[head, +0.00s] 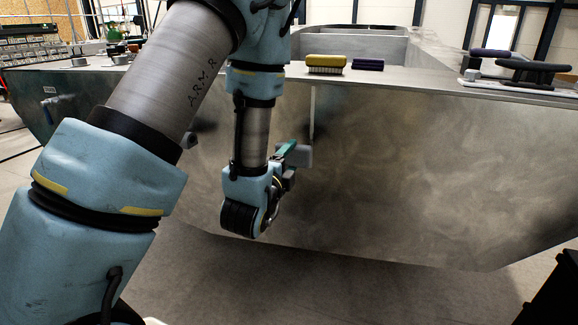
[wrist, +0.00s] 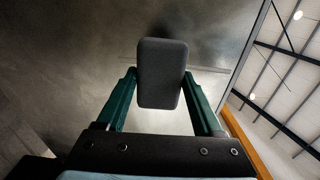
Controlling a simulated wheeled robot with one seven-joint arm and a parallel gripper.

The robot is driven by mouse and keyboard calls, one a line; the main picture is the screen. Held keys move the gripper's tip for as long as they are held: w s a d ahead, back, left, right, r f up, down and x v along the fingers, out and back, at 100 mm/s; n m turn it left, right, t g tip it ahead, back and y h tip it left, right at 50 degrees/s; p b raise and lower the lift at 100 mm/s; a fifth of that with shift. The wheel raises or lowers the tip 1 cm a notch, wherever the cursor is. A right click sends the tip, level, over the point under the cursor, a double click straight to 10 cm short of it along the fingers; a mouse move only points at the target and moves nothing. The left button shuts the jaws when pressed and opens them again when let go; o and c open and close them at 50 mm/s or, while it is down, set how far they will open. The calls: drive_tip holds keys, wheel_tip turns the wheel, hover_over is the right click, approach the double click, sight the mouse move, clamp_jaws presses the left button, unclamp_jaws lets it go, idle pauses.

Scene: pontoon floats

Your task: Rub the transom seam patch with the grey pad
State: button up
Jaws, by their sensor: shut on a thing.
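The grey pad (head: 304,155) is a small dark block held in my gripper (head: 292,152) in front of the bare metal transom (head: 420,170). In the wrist view the pad (wrist: 161,73) sits between the green fingers of my gripper (wrist: 161,88). A pale vertical seam strip (head: 313,108) runs down the transom just above the pad. A dark smudge (head: 326,100) lies beside the strip; it also shows in the wrist view (wrist: 203,32). I cannot tell the patch's exact bounds, or whether the pad touches the metal.
A dark object (head: 552,290) stands at the lower right. The floor (head: 390,290) before the transom is clear.

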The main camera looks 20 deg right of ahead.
sight(318, 143)
drive_tip(key=shift+w+d+f+b, duration=0.15)
drive_tip(key=shift+w+d+b, duration=0.3)
drive_tip(key=shift+b, duration=0.05)
drive_tip(key=x, duration=0.2)
drive_tip(key=shift+w+d+r, duration=0.15)
drive_tip(key=shift+w+r, duration=0.05)
drive_tip(key=shift+r, duration=0.05)
drive_tip(key=shift+x, duration=1.05)
drive_tip(key=shift+x, duration=1.15)
drive_tip(key=shift+s+d+f, duration=0.1)
drive_tip(key=shift+s+d+b, duration=0.5)
drive_tip(key=shift+s+d, duration=0.85)
drive_tip(key=shift+s, duration=0.05)
drive_tip(key=shift+w, duration=0.1)
